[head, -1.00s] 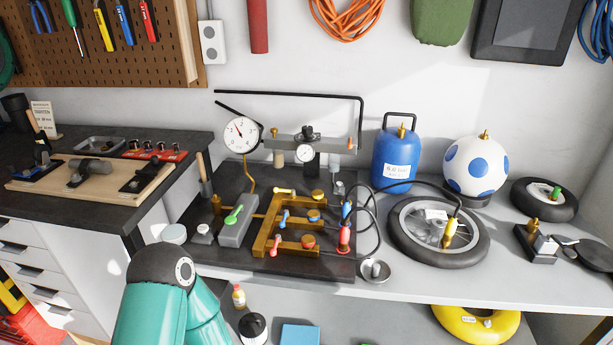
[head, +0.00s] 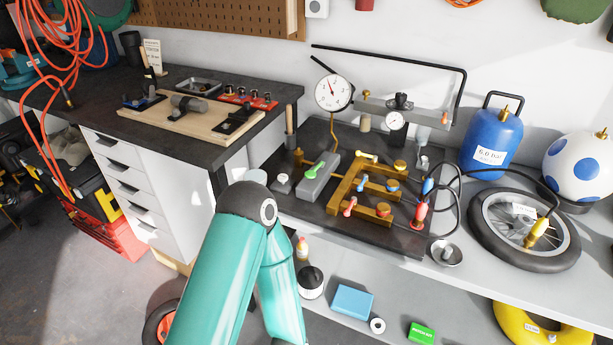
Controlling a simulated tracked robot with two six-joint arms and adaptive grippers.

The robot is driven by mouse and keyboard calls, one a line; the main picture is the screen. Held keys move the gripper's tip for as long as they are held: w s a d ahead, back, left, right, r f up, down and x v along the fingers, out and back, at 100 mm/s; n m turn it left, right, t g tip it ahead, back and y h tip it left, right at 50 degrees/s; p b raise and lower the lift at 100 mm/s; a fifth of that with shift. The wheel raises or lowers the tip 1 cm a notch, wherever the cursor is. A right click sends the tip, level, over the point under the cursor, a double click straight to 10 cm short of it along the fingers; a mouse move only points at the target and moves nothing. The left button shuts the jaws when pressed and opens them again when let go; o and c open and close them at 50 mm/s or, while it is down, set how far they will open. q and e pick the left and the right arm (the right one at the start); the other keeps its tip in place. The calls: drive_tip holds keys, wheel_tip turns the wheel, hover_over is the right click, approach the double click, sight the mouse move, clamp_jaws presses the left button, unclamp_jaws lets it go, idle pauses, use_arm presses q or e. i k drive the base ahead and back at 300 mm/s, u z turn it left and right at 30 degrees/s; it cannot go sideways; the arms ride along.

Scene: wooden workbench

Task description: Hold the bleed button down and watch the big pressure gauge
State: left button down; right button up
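The big pressure gauge (head: 333,92) has a white round dial and stands upright at the back left of the dark board (head: 300,214). Its needle points up and slightly left; the numbers are too small to read. A small pale round knob on a grey base (head: 282,184) sits at the board's left edge and may be the bleed button; I cannot tell for sure. A brass manifold (head: 345,190) with coloured levers lies beside a grey block with a green lever (head: 318,178). My teal arm is bent in front of the bench; neither gripper shows.
Black hoses run from the manifold towards the wheel. A small metal dish (head: 446,252) is near the front edge. A dark bench (head: 270,100) stands left.

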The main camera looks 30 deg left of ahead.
sight(282, 178)
drive_tip(key=u, duration=0.85)
drive_tip(key=i, duration=0.15)
drive_tip(key=z, duration=2.7)
drive_tip(key=k, duration=1.3)
drive_tip(key=z, duration=2.25)
drive_tip(key=i, duration=0.1)
drive_tip(key=u, duration=3.9)
